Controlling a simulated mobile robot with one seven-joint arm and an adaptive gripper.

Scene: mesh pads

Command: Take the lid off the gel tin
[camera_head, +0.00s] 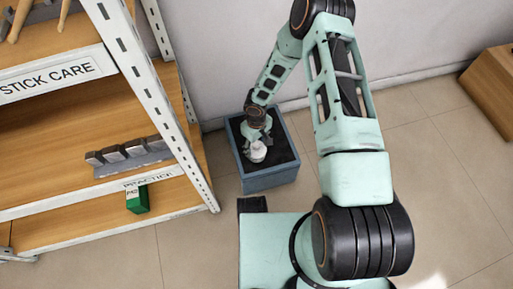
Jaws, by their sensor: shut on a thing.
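A small white round piece (257,152) shows at the tip of my gripper, over the dark top of a blue-grey box. It looks like the gel tin or its lid; at this size I cannot tell which, or whether the two are apart. My gripper (257,142) reaches down from above and is shut on this piece. The fingers are small and partly merge with the piece. I cannot tell whether the piece touches the dark surface.
The blue-grey box (270,179) stands on the tiled floor against the wall. A metal shelf rack (150,75) is close on its left, with grey blocks (130,151) and a green box (137,200). A wooden box (492,85) is far right. Floor between is clear.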

